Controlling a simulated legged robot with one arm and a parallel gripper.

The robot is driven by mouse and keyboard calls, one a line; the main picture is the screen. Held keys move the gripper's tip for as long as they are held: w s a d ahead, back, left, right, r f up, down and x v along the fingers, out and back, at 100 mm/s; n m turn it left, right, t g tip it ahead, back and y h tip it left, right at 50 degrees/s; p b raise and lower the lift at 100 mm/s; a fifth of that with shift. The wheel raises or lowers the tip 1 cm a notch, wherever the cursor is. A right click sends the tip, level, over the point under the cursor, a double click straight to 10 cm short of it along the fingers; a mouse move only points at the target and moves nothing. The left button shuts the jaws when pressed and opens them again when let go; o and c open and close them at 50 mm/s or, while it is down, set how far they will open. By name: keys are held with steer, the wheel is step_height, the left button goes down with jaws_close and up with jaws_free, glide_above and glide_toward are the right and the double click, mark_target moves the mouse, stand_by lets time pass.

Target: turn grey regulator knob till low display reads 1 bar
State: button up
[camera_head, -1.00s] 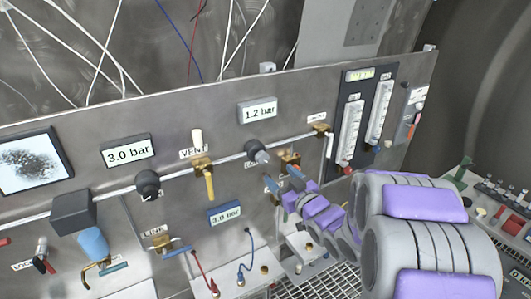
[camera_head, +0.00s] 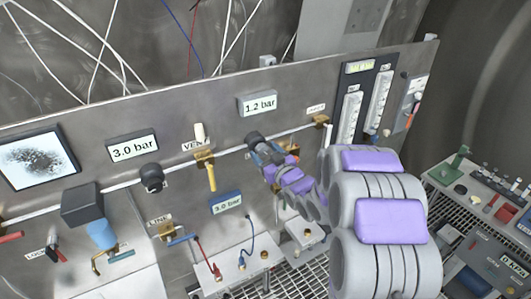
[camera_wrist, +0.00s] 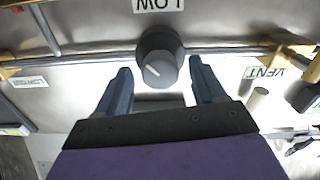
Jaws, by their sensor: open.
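The grey regulator knob (camera_wrist: 158,70) is in the wrist view below an upside-down LOW label, with a pale pointer line on its face. My gripper (camera_wrist: 160,76) is open, with one blue finger on each side of the knob. I cannot tell whether either finger touches it. In the head view the gripper (camera_head: 265,154) reaches the panel and hides most of the knob; its dark base (camera_head: 254,138) shows. The low display (camera_head: 257,103) above it reads 1.2 bar.
Left on the panel are a 3.0 bar display (camera_head: 132,146), a black knob (camera_head: 151,177) and a yellow VENT valve handle (camera_head: 211,176). A blue-framed 3.0 bar display (camera_head: 226,203) is lower. Flow tubes (camera_head: 380,92) stand right. A pipe (camera_wrist: 220,50) runs behind the knob.

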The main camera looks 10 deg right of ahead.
steer(key=c, duration=1.1)
steer(key=shift+o, duration=0.2)
steer(key=shift+m+p, duration=0.3)
steer(key=shift+m, duration=0.8)
steer(key=o, duration=1.1)
steer(key=shift+c, duration=0.2)
steer(key=shift+s, duration=0.1)
